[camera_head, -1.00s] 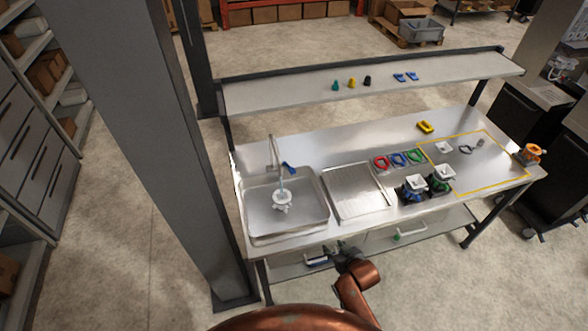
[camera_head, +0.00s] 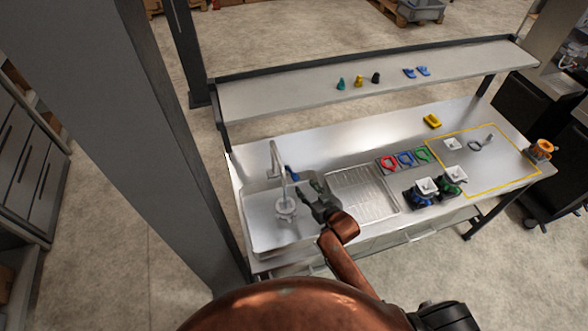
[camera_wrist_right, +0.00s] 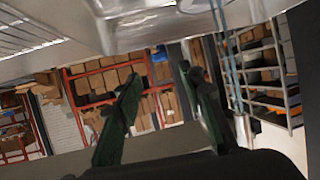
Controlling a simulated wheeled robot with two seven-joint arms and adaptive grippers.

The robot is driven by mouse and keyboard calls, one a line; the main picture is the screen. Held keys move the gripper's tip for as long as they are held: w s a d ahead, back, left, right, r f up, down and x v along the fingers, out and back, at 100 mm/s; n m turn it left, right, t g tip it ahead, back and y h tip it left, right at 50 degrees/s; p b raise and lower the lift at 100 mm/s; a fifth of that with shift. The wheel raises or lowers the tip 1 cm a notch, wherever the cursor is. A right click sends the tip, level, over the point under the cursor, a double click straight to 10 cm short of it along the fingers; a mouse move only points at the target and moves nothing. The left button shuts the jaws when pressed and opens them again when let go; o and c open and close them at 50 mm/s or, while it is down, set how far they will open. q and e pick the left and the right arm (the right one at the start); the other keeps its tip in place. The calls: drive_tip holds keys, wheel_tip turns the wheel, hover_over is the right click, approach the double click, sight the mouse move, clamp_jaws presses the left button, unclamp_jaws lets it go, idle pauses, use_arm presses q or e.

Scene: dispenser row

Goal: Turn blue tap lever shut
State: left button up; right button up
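The metal tap (camera_head: 276,160) stands at the back of the sink (camera_head: 249,225) in the head view. Its blue lever (camera_head: 292,172) is on the right side of the tap. A thin bluish water stream (camera_head: 284,192) runs down from the spout onto a white item (camera_head: 286,210) in the sink. My right gripper (camera_head: 314,186) is over the sink's right part, a little right of and in front of the lever, apart from it. In the wrist view its two dark green fingers (camera_wrist_right: 164,78) are spread with nothing between them. My left gripper is not in view.
A ribbed drainboard (camera_head: 362,197) lies right of the sink. Red, blue and green rings (camera_head: 405,158) and two dispensers (camera_head: 423,192) stand farther right. A raised shelf (camera_head: 300,96) runs behind the counter. A grey column (camera_head: 150,120) stands close on the left.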

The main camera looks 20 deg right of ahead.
sight(295, 176)
drive_tip(key=x, duration=0.3)
drive_tip(key=p+x, duration=0.1)
drive_tip(key=x, duration=0.2)
drive_tip(key=shift+w+a+r, duration=0.1)
drive_tip(key=shift+w+a, duration=0.05)
drive_tip(key=shift+w, duration=0.25)
drive_tip(key=shift+w+f, duration=0.2)
drive_tip(key=shift+w, duration=0.1)
drive_tip(key=shift+w+a+f, duration=0.1)
drive_tip(key=shift+w+a, duration=0.05)
drive_tip(key=shift+w, duration=0.1)
drive_tip(key=c, duration=0.7)
clamp_jaws()
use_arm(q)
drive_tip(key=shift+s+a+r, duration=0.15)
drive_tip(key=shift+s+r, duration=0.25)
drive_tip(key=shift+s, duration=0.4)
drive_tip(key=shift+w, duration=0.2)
